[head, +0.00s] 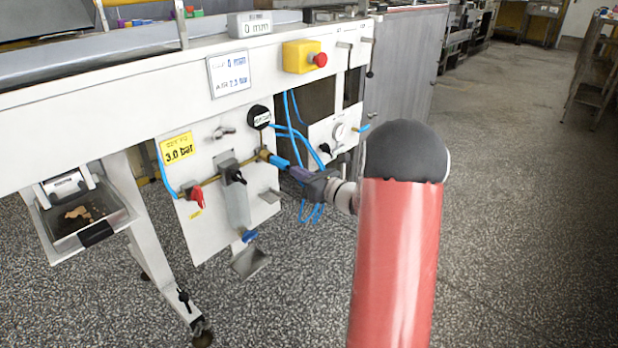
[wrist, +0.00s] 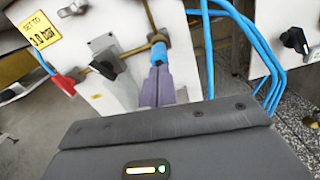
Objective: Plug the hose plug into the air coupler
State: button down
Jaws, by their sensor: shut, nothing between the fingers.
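My gripper (head: 297,174) is at the right of the white air panel (head: 215,230), its fingers pointing left at the panel. In the wrist view the two purple-grey fingers (wrist: 157,82) are together, with nothing between them. Just beyond the fingertips is a blue fitting (wrist: 158,53), in line with a brass piece at the end of the brass pipe (wrist: 128,53). The blue fitting also shows in the head view (head: 278,161). I cannot tell coupler from plug at this joint, or whether the fingertips touch it.
Blue hoses (head: 300,140) hang just right of the fitting; they also pass right of my fingers in the wrist view (wrist: 235,30). A red-handled valve (head: 197,195) and a filter bowl (head: 237,200) sit left of the fitting. Floor at right is open.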

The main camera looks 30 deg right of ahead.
jog(key=shift+w+a, duration=0.25)
jog(key=shift+w, duration=0.35)
jog(key=shift+w+a+r, duration=0.1)
jog(key=shift+w+a, duration=0.05)
jog(key=shift+w, duration=0.25)
jog(key=shift+s, duration=0.15)
jog(key=shift+v, duration=5.05)
jog(key=s+a+r+n+g+y, duration=0.2)
jog(key=s+a+n+g, duration=0.3)
jog(key=a+n, duration=0.45)
jog(key=s+a+r+n+g+y, duration=0.2)
jog(key=s+a+n+g, duration=0.45)
jog(key=a, duration=0.65)
jog(key=s+d+r+n+h, duration=0.1)
jog(key=s+n+h, duration=0.9)
jog(key=s+n, duration=0.4)
jog(key=n+p, duration=0.1)
jog(key=n, duration=0.2)
jog(key=shift+s+r, duration=0.25)
jog(key=shift+s, duration=0.15)
